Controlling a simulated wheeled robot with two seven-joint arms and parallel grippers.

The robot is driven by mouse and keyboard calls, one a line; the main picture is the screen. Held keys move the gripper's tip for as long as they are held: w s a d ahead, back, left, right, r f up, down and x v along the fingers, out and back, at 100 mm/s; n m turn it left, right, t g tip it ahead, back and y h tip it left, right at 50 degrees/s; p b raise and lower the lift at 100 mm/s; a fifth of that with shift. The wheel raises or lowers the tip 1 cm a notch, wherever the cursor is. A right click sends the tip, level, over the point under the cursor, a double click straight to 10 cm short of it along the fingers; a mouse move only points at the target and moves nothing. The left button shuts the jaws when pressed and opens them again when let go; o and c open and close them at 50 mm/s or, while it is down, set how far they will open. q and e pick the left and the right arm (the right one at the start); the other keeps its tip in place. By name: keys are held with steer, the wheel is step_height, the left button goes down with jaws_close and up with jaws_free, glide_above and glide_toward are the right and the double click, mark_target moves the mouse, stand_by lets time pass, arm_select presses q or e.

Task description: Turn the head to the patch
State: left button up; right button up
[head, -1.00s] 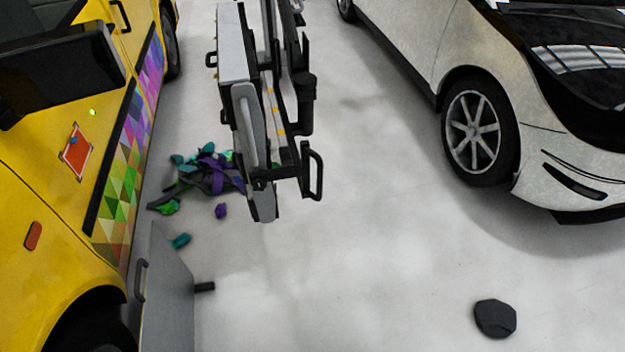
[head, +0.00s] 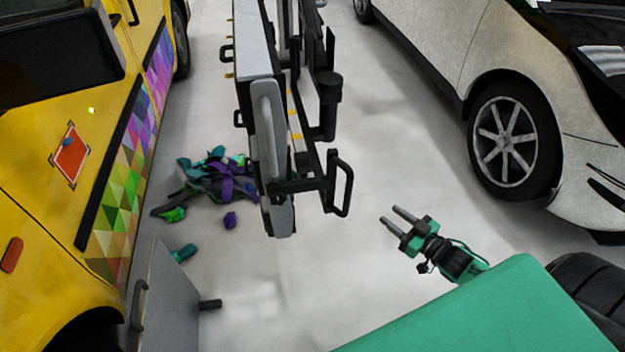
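An orange-red square patch (head: 70,155) with a pale border is on the side of the yellow vehicle (head: 40,210), at the left of the head view. A small blue thing shows on the patch. My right gripper (head: 393,214) is at the right of centre, over the grey floor and far from the patch. Its two fingers are apart, with nothing between them.
A grey and black wheeled-looking rack (head: 268,130) stands mid-aisle. Colourful scraps (head: 215,180) lie on the floor beside it. A grey panel (head: 172,305) with a handle stands at lower left. A white car (head: 430,45) is at right. Floor between rack and car is clear.

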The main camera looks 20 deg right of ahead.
mark_target(349, 184)
steer(key=shift+n+y, duration=0.4)
steer(key=shift+y, duration=0.3)
steer(key=r+x, duration=0.1)
steer(key=x, duration=0.9)
steer(key=a+r+x, duration=0.1)
steer(key=x, duration=0.4)
steer(key=shift+a+r, duration=0.1)
steer(key=shift+r, duration=0.2)
jaws_close()
